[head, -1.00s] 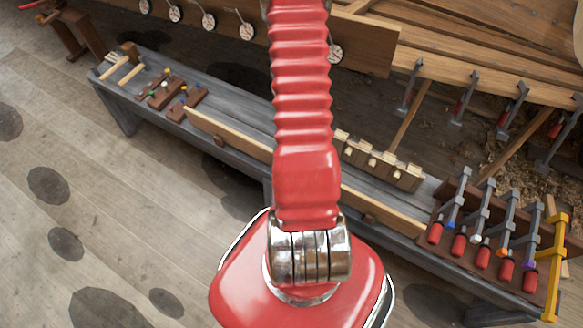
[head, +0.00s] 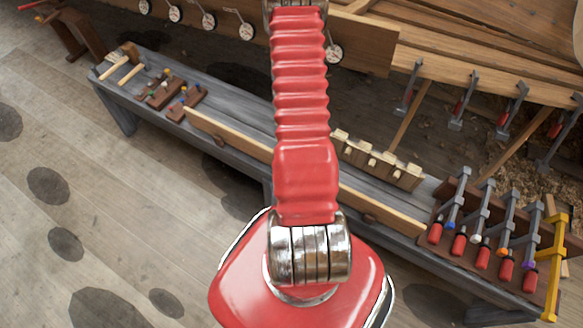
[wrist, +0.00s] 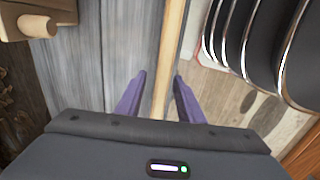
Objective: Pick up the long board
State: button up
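The long board (head: 235,132) is a pale plank standing on edge along the front of the grey workbench (head: 130,109). My red arm hides its middle in the head view. In the wrist view the board (wrist: 172,40) runs up and down the picture as a narrow pale strip. My gripper (wrist: 160,78) is open, with one purple finger on each side of the board. A gap shows between the left finger and the board; the right finger is closer to it. I cannot tell whether the fingertips reach below its top edge. The head view does not show my gripper.
A pale pegged block (head: 377,163) stands on the bench behind the board and shows at upper left in the wrist view. Brown tool blocks (head: 165,94) lie to the left. A rack of red-handled clamps (head: 472,225) is at the right end. The wooden hull (head: 480,50) rises behind.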

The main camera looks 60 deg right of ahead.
jog(key=shift+f, duration=0.75)
jog(key=shift+c, duration=0.7)
grip_shut()
dwell(0.6)
